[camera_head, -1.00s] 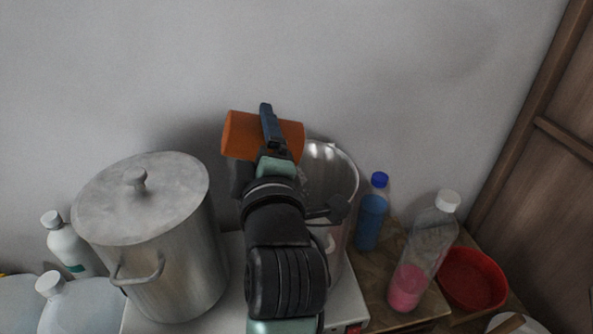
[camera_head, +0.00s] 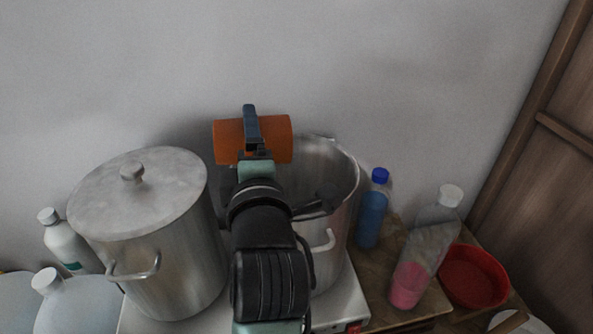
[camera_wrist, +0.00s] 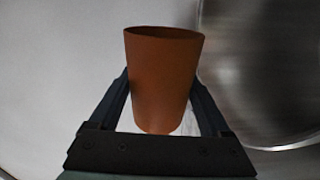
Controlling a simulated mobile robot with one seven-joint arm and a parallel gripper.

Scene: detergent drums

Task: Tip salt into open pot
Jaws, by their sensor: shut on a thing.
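My gripper (camera_head: 252,135) is shut on an orange-brown cup (camera_head: 278,139), which lies on its side in the head view. In the wrist view the cup (camera_wrist: 163,75) sits between both fingers, its rim at the top; its inside is hidden, so I cannot tell whether salt is in it. The open pot (camera_head: 340,205) is a tall metal pot behind and to the right of my arm. The cup is held above the pot's back left rim. The wrist view shows part of the pot's shiny inside (camera_wrist: 262,75) at right. The pot's contents are not clear.
A lidded metal pot (camera_head: 165,250) stands at left on the same white stove (camera_head: 345,300). White bottles (camera_head: 68,243) stand further left. A blue bottle (camera_head: 371,212), a clear bottle with pink liquid (camera_head: 415,275) and a red bowl (camera_head: 472,277) stand at right. The wall is close behind.

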